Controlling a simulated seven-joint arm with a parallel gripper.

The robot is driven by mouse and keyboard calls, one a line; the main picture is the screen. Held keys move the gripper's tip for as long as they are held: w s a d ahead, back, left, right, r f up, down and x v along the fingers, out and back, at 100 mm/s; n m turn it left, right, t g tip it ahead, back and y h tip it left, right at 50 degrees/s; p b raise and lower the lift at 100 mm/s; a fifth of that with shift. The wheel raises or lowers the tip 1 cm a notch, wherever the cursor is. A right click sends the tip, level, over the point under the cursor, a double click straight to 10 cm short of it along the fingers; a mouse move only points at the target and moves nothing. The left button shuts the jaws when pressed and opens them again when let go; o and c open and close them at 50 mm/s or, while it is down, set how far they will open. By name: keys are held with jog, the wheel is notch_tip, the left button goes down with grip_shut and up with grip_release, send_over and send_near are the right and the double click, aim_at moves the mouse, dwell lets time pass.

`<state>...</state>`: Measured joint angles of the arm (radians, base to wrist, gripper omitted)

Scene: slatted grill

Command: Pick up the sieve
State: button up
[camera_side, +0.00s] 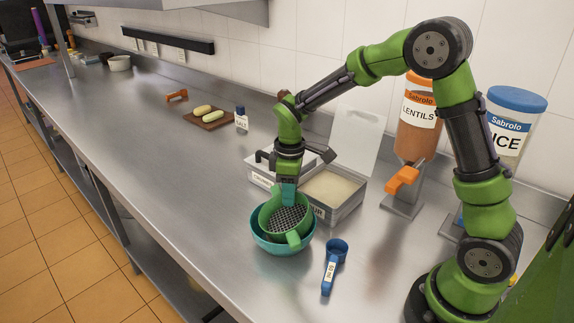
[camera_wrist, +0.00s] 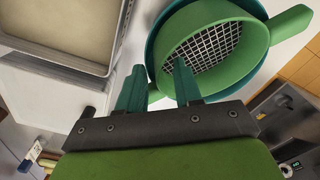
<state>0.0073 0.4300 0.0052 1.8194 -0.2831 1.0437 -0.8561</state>
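The green sieve (camera_side: 289,218) with a dark mesh sits in the teal bowl (camera_side: 268,245) on the steel counter. Its handle (camera_side: 293,240) points toward the front in the side view. In the wrist view the sieve (camera_wrist: 258,48) fills the upper right, with the bowl (camera_wrist: 154,50) around it. My gripper (camera_side: 284,194) points down at the sieve's back edge. In the wrist view my gripper (camera_wrist: 157,78) has its teal fingers apart, one over the sieve's inside and one outside its rim. Contact with the rim cannot be told.
Two metal trays, one with pale flour (camera_side: 330,190), stand close behind the bowl. A blue scoop (camera_side: 333,265) lies to the right. A lentils dispenser (camera_side: 413,130) and a rice dispenser (camera_side: 510,125) stand near the wall. The counter left of the bowl is clear.

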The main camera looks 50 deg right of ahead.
grip_shut()
jog(key=shift+r, duration=0.1)
dwell(0.4)
jog(key=shift+r, duration=0.55)
notch_tip(320, 180, up, 2)
jog(key=shift+r, duration=0.25)
jog(key=s+r, duration=0.1)
jog(key=s, duration=1.5)
jog(key=w+r+m+t, duration=0.1)
jog(key=w+r+m, duration=0.5)
jog(key=w+m, duration=0.4)
jog(key=shift+w+a+r+m+t, duration=0.15)
jog(key=shift+w+r+m+t, duration=0.2)
jog(key=shift+m, duration=0.25)
